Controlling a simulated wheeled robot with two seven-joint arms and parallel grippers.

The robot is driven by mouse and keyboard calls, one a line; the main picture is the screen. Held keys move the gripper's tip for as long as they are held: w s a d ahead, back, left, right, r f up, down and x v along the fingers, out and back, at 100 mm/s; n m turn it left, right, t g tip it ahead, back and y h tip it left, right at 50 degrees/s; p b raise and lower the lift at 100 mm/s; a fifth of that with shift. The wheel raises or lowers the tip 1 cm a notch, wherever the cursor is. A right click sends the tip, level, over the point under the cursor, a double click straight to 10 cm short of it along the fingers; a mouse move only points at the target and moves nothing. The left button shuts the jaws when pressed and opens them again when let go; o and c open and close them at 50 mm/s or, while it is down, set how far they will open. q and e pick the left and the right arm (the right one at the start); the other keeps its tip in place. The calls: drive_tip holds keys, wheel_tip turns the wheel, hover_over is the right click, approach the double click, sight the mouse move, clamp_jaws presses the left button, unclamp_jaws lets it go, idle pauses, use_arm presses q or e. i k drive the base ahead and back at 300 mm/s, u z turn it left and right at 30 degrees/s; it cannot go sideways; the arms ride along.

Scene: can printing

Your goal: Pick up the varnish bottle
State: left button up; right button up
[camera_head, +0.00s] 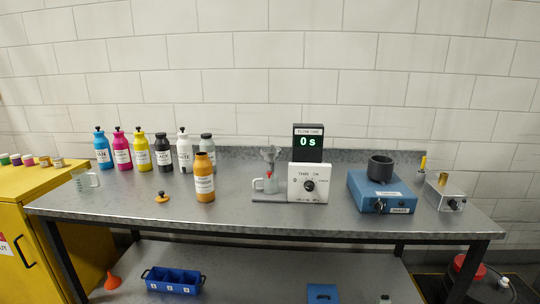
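Several labelled bottles stand upright on the metal table; the small labels are hard to read, so I cannot tell for sure which is varnish. A pale grey-green bottle (208,143) at the right end of the back row is partly hidden by an amber-orange bottle (204,187) standing in front. An orange cap-like piece (162,197) lies on the table left of the amber bottle. The row also has a white bottle (184,154), black (163,155), yellow (141,154), magenta (121,154) and blue (102,154). Neither of my grippers is in view.
A flow-cup stand (270,172) and timer box (308,183) are right of the amber bottle. A blue device (382,193) and metal box (445,196) stand further right. The front middle of the table (235,212) is clear.

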sight(204, 170)
drive_tip(key=z, duration=0.45)
drive_tip(key=k, duration=0.55)
drive_tip(key=z, duration=0.9)
drive_tip(key=i, duration=0.75)
drive_tip(key=u, duration=0.8)
drive_tip(key=i, duration=0.5)
drive_tip(key=u, duration=0.5)
